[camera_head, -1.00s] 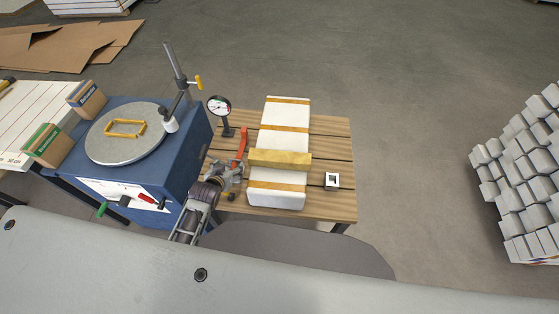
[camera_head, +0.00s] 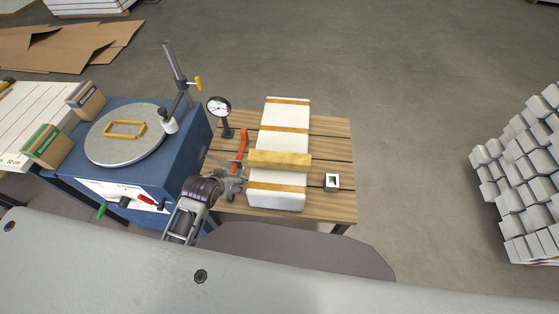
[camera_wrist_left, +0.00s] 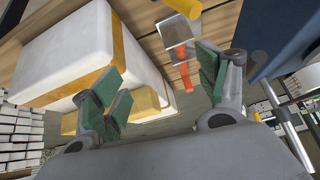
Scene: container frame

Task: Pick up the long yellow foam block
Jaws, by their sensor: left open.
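The long yellow foam block (camera_head: 280,158) lies crosswise on top of a white block (camera_head: 277,197) with yellow bands, its ends jutting past both sides. In the left wrist view the yellow block (camera_wrist_left: 147,102) shows beyond the left finger, which partly hides it. My left gripper (camera_head: 238,182) is open and empty, just left of the white block and close to the yellow block's left end. Its green-padded fingers are spread wide in the left wrist view (camera_wrist_left: 160,88). My right gripper is out of view.
A red-handled clamp (camera_head: 241,147) and a dial gauge (camera_head: 219,108) stand close by on the slatted wooden table (camera_head: 335,151). A small square metal piece (camera_head: 332,181) lies at right. A blue machine (camera_head: 180,160) stands left of the table.

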